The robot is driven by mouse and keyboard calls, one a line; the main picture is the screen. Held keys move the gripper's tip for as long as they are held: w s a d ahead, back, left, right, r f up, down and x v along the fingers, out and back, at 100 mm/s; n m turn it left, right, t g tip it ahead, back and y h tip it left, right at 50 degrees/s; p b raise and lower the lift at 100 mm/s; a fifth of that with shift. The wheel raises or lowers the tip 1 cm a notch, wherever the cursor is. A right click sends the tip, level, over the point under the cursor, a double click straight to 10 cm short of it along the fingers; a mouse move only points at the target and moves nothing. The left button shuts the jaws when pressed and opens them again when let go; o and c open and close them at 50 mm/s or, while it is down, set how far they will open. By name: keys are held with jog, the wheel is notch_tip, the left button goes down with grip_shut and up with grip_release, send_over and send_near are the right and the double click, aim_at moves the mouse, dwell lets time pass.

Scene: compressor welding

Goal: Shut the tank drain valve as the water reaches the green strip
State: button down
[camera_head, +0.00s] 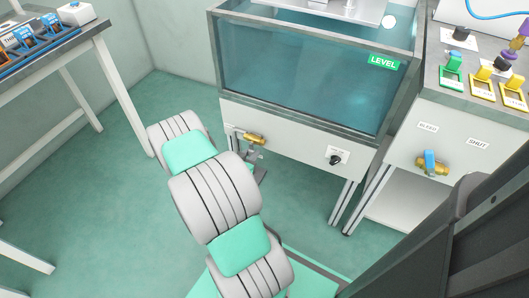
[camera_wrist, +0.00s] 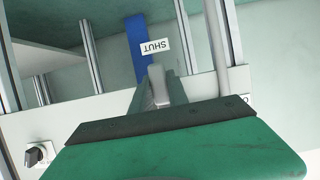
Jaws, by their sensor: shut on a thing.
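The glass-fronted tank (camera_head: 300,75) holds teal water. A green strip marked LEVEL (camera_head: 384,62) is near the top right of its front. I cannot tell exactly where the waterline stands against the strip. The brass drain valve (camera_head: 252,138) is on the white panel below the tank. My gripper (camera_head: 255,156) is at this valve, partly hidden by my arm. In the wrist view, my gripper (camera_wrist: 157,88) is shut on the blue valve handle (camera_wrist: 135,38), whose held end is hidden. A SHUT label (camera_wrist: 155,47) appears upside down beside the handle.
A black knob (camera_head: 336,159) is on the panel to the right. Another brass valve with a blue handle (camera_head: 431,163) stands between BLEED and SHUT labels on the right-hand bench. A workbench (camera_head: 50,50) is at left. Open green floor (camera_head: 110,190) lies between.

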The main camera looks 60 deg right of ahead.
jog(key=c, duration=1.3)
grip_release()
jog(key=p+v, duration=0.2)
jog(key=v, duration=0.5)
jog(key=shift+a+r, duration=0.15)
jog(key=shift+a, duration=0.25)
